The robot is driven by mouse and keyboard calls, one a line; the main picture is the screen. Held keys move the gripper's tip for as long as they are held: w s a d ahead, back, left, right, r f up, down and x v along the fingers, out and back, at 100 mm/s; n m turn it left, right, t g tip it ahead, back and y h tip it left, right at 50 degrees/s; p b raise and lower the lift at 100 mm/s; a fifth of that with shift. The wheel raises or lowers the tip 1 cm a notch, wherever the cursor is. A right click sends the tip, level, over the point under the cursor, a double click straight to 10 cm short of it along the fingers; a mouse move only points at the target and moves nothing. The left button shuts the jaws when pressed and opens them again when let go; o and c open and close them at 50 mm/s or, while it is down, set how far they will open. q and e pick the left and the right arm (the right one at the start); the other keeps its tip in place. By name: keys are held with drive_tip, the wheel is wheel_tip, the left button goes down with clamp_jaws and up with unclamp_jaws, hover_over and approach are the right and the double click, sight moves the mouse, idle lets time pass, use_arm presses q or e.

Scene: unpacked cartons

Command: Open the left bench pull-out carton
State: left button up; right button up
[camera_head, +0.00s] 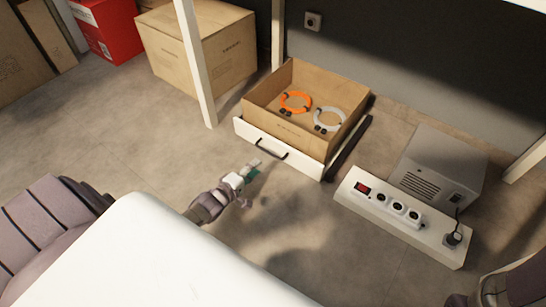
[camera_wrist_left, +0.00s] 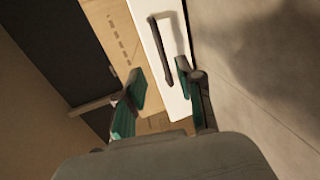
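The pull-out carton (camera_head: 262,105) is an open-topped cardboard box with a white front panel (camera_head: 310,160) and a dark bar handle (camera_head: 270,149). It stands out from under the bench, with a dark rail along its right side. My left gripper (camera_head: 254,169) is in front of the panel, just short of the handle. In the left wrist view its green-padded fingers (camera_wrist_left: 162,80) are apart with nothing held. The handle (camera_wrist_left: 174,48) lies ahead, near the right fingertip; I cannot tell whether they touch. My right gripper (camera_head: 468,299) is cut off at the lower right edge.
Orange (camera_head: 295,101) and white (camera_head: 329,118) cable coils lie inside the carton. A power strip (camera_head: 420,226) and a grey metal box (camera_head: 438,167) stand to the right. A closed carton (camera_head: 203,52) stands behind the bench leg (camera_head: 195,62).

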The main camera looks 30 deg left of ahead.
sight(272, 154)
use_arm(q)
drive_tip(key=b+x, duration=0.2)
drive_tip(key=x, duration=0.1)
drive_tip(key=b+x, duration=0.2)
drive_tip(key=x, duration=0.1)
drive_tip(key=b+x, duration=0.2)
drive_tip(key=x, duration=0.1)
drive_tip(key=shift+w+d+f, duration=0.1)
drive_tip(key=shift+w+f, duration=0.15)
drive_tip(key=shift+f, duration=0.1)
drive_tip(key=shift+w, duration=0.45)
drive_tip(key=shift+r, duration=0.1)
clamp_jaws()
